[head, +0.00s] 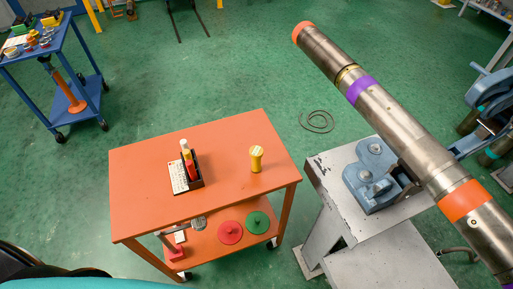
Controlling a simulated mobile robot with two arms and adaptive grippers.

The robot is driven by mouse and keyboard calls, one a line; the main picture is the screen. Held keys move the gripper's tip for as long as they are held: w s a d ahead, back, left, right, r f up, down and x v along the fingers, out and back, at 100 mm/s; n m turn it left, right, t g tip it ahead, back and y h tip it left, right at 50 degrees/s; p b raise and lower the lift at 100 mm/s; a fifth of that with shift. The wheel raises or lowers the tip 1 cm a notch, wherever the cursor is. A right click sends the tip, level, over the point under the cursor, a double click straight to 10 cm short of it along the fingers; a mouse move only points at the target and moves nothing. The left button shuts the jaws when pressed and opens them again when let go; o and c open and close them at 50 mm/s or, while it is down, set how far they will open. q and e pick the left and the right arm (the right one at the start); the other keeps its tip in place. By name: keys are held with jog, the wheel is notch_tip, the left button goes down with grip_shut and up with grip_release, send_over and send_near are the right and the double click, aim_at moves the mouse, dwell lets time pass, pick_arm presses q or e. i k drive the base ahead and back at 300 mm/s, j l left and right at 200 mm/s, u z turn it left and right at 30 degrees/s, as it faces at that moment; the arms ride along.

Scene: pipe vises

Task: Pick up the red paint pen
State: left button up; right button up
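A red paint pen (190,168) stands upright in a small dark holder (197,184) on the orange cart's top (138,164). A pale-topped pen (185,147) stands right behind it in the same holder, and part of a yellowish body shows between them. The lower part of the red pen is hidden by the holder. Neither of my grippers shows in the head view.
A yellow cylinder (256,159) stands on the cart top to the right, with bare surface around it. Red (230,232) and green (258,222) discs lie on the lower shelf. A long banded metal pipe (405,133) slants above a blue vise (371,179) at right. A blue cart (84,85) stands far left.

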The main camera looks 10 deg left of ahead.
aim_at(191, 168)
jog(key=u, duration=1.2)
